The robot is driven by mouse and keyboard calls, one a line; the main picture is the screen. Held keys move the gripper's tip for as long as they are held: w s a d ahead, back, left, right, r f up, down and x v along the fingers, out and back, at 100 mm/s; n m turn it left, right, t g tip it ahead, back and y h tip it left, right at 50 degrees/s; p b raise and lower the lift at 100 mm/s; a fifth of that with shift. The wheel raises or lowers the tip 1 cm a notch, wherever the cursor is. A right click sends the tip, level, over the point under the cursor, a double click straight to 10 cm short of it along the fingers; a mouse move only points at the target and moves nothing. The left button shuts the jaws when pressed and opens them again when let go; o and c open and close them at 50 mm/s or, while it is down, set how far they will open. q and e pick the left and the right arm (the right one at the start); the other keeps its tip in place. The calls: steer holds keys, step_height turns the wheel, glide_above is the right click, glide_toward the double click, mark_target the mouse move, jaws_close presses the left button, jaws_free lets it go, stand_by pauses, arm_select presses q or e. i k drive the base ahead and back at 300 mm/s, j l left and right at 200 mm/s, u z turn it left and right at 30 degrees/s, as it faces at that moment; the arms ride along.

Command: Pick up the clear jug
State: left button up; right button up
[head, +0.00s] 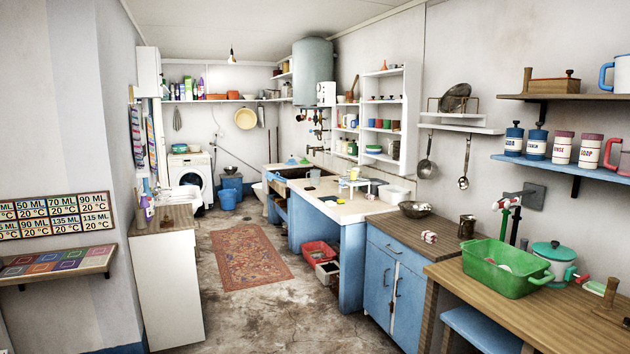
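I cannot make out a clear jug for certain. A small pale yellowish vessel (315,177) stands by the basin on the far part of the long pale counter (345,212); it is too small to tell whether it is clear or a jug. A dark metal mug (467,227) stands on the wooden top at the right, and it is not clear. Neither of my grippers shows in the head view.
A green tub (507,268) and a teal lidded pot (554,259) stand on the wooden table at the right. A metal colander (415,209) sits on the counter. The patterned rug (249,256) and nearby floor are clear.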

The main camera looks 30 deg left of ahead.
mark_target(315, 175)
steer(key=i+j+u, duration=0.3)
steer(key=i+j, duration=0.15)
steer(key=i+j+u, duration=0.35)
steer(key=i, duration=0.15)
steer(key=i+j+u, duration=0.15)
steer(key=i+u, duration=0.15)
steer(key=i, duration=0.25)
steer(key=i+u, duration=0.35)
steer(key=i, duration=2.75)
steer(key=i+z, duration=0.1)
steer(key=i, duration=0.45)
steer(key=i+j+z, duration=0.1)
steer(key=i, duration=0.45)
steer(key=i+j+z, duration=0.15)
steer(key=i, duration=0.35)
steer(key=i+j+z, duration=0.1)
steer(key=i, duration=0.45)
